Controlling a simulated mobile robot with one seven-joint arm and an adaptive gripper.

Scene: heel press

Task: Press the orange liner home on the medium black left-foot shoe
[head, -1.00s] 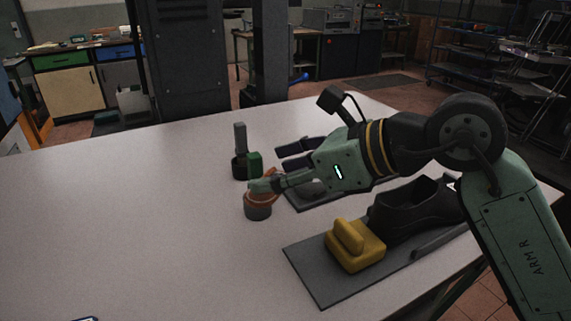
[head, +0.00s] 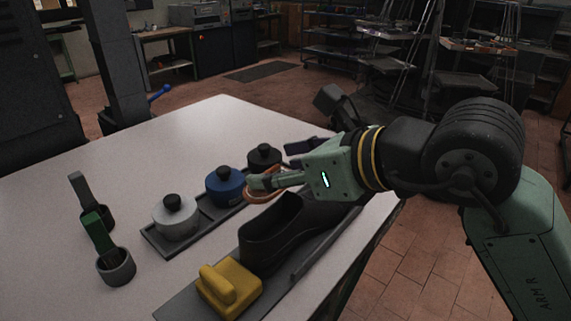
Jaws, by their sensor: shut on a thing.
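My gripper (head: 262,184) is shut on the orange liner (head: 264,198), a thin curved piece seen partly behind the fingers. In the head view it is at the far side of the black shoe (head: 268,238), close to its opening. I cannot tell whether the liner touches the shoe. The shoe stands on a long grey board (head: 180,304), its toe end partly hidden by my arm. I cannot read its size or foot from this view.
A yellow block with a grip (head: 229,288) sits on the board's near end. A dark tray (head: 160,241) holds grey, blue and black lidded pots. Two cups with upright handles (head: 116,268) stand left. A dark purple item (head: 308,145) lies behind the gripper.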

